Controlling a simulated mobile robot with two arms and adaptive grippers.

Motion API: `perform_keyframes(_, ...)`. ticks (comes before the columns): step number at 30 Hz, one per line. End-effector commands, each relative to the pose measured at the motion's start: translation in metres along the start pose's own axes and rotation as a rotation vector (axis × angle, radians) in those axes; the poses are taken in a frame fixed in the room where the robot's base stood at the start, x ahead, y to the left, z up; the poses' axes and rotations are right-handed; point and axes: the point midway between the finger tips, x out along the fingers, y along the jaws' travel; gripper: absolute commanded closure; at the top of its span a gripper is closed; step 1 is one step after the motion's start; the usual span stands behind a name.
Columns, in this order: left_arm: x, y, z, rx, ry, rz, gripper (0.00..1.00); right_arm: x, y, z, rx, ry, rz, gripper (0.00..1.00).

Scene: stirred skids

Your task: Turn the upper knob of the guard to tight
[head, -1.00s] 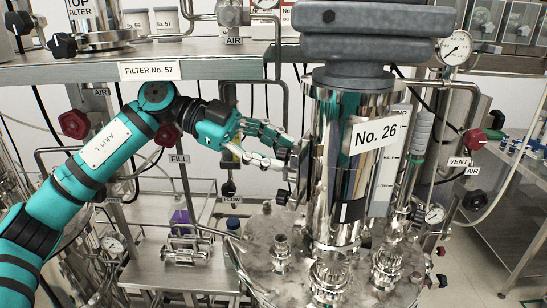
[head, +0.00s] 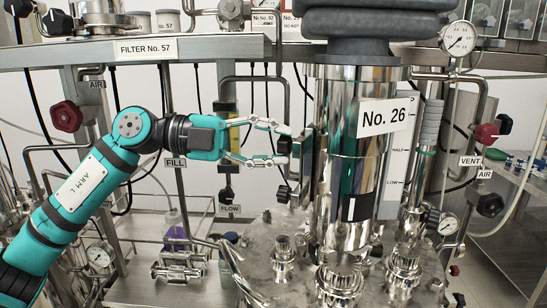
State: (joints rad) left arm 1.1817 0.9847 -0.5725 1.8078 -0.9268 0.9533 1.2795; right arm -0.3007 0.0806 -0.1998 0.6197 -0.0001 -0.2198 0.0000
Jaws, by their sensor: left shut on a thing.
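The guard (head: 307,160) is a narrow upright plate on the left side of the steel vessel No. 26 (head: 336,190). It carries two small dark knobs on its left face. The upper knob (head: 285,145) sits between the fingertips of my left gripper (head: 281,147), which is shut on it from the left. The wrist is about level. The lower knob (head: 283,194) is free, below the fingers. The fingers partly cover the upper knob, and I cannot read any tight mark or its turn angle. My right gripper is not in view.
A shelf labelled FILTER No. 57 (head: 147,49) runs above my left arm. Red knobs (head: 67,116) and a FLOW tube (head: 227,180) stand near it. A gauge (head: 458,38) and the VENT knob (head: 487,134) are at the right. Fittings (head: 284,258) rise from the vessel lid below.

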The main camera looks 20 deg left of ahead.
Motion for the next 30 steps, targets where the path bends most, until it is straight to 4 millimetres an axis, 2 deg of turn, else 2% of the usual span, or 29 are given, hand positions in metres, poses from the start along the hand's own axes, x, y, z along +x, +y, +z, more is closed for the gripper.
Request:
perform_keyframes(1, 0.000, 0.003, 0.001, 0.026, 0.001, -0.012, 1.00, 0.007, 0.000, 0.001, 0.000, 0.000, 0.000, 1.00)
perform_keyframes(9, 0.000, 0.002, 0.000, 0.131, 0.001, -0.055, 1.00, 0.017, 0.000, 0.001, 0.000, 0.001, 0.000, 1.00)
perform_keyframes(27, 0.000, 0.001, 0.000, 0.165, 0.001, -0.068, 1.00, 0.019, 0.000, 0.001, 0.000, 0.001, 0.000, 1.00)
perform_keyframes(28, 0.000, 0.001, 0.000, 0.164, 0.001, -0.068, 0.68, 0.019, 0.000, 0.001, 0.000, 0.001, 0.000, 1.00)
perform_keyframes(30, 0.000, 0.001, 0.000, 0.164, 0.001, -0.068, 0.61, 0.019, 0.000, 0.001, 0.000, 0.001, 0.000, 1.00)
